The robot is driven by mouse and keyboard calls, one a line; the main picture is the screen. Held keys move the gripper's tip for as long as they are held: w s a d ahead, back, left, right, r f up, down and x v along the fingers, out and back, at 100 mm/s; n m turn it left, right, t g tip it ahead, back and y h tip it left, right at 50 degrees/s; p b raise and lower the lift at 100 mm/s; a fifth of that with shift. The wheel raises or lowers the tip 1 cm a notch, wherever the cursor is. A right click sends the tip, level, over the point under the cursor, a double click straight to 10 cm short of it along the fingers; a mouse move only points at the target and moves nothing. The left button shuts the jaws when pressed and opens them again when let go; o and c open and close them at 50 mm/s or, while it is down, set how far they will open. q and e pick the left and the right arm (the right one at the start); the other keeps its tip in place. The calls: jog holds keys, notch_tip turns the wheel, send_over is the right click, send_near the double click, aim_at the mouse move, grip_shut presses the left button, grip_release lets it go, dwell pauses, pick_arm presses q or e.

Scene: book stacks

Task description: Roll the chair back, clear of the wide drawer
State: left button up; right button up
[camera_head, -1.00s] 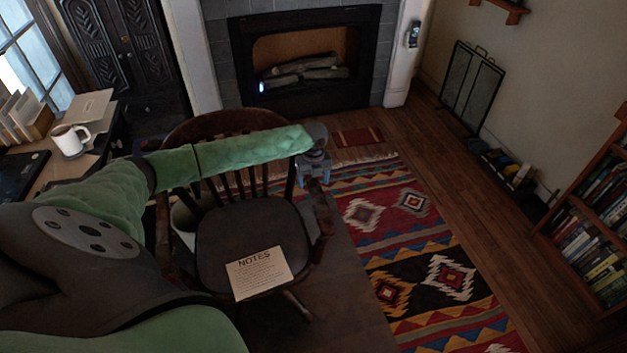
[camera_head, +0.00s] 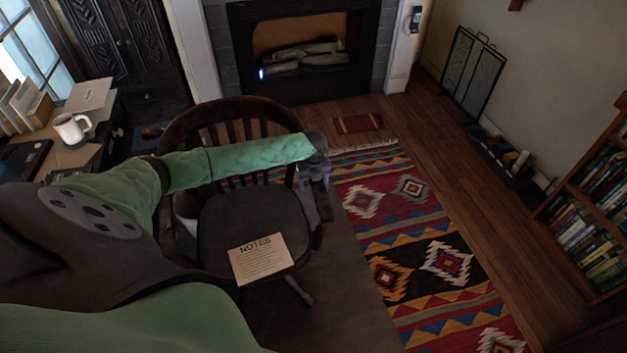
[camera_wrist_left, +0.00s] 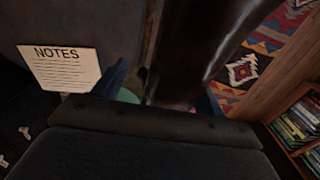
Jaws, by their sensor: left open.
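The dark wooden chair (camera_head: 240,213) stands left of the middle in the head view, with a NOTES sheet (camera_head: 260,258) on its seat. My left arm crosses in front of its backrest. My left gripper (camera_head: 316,172) is at the chair's right-hand armrest (camera_head: 323,205). In the left wrist view the armrest (camera_wrist_left: 195,45) runs between the open fingers (camera_wrist_left: 165,88); whether they touch it I cannot tell. The NOTES sheet (camera_wrist_left: 60,68) lies left of them. The desk (camera_head: 85,158) is at the left; I cannot make out the wide drawer. My right gripper is out of view.
A white mug (camera_head: 71,128) stands on the desk. A pale bin (camera_head: 186,210) shows behind the chair's left side. A patterned rug (camera_head: 410,230) lies right of the chair, with bare floor beyond. A bookcase (camera_head: 590,215) stands at the right, a fireplace (camera_head: 305,55) at the back.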

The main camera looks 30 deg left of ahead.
pick_arm(q)
grip_shut()
jog(key=shift+r, duration=0.1)
dwell(0.3)
